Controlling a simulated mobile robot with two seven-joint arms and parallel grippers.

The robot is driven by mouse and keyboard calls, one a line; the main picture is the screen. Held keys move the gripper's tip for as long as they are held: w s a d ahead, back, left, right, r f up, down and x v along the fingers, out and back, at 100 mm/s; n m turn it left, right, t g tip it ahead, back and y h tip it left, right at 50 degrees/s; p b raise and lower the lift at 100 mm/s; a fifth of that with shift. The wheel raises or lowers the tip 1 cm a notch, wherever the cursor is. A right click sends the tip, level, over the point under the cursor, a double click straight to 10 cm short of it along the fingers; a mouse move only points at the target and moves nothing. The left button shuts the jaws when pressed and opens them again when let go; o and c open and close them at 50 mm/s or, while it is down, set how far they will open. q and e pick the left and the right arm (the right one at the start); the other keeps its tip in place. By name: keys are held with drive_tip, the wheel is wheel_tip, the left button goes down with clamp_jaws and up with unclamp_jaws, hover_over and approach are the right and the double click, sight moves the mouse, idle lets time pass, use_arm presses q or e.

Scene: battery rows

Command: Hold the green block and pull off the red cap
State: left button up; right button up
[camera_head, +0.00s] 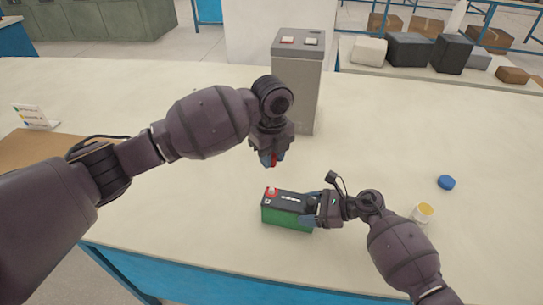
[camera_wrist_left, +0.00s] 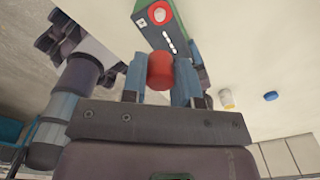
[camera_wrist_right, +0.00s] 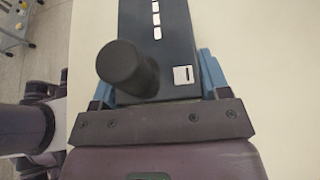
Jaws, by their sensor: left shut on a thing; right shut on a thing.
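The green block (camera_head: 287,218) is a battery with a green body and black top, lying on the table at front centre. A red round terminal (camera_head: 271,192) shows on its left end and in the left wrist view (camera_wrist_left: 159,12). My right gripper (camera_head: 312,208) is shut on the block's right end. In the right wrist view a black cylinder (camera_wrist_right: 128,68) stands on the top between the blue fingers. My left gripper (camera_head: 270,158) is shut on the red cap (camera_wrist_left: 160,70). It holds the cap above the block, apart from it.
A grey box (camera_head: 297,85) with a red and a pale button stands behind my left gripper. A blue disc (camera_head: 446,182) and a white cup with a yellow top (camera_head: 422,213) are at right. A small sign (camera_head: 33,116) and brown board (camera_head: 45,150) are at left.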

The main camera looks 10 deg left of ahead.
use_arm(q)
drive_tip(key=shift+r, duration=0.25)
drive_tip(key=shift+r, duration=2.35)
use_arm(e)
drive_tip(key=o, duration=1.8)
drive_tip(key=shift+o, duration=0.2)
drive_tip(key=shift+d, duration=0.1)
drive_tip(key=v, duration=1.1)
drive_tip(key=shift+d, duration=0.4)
drive_tip(key=shift+r, duration=0.15)
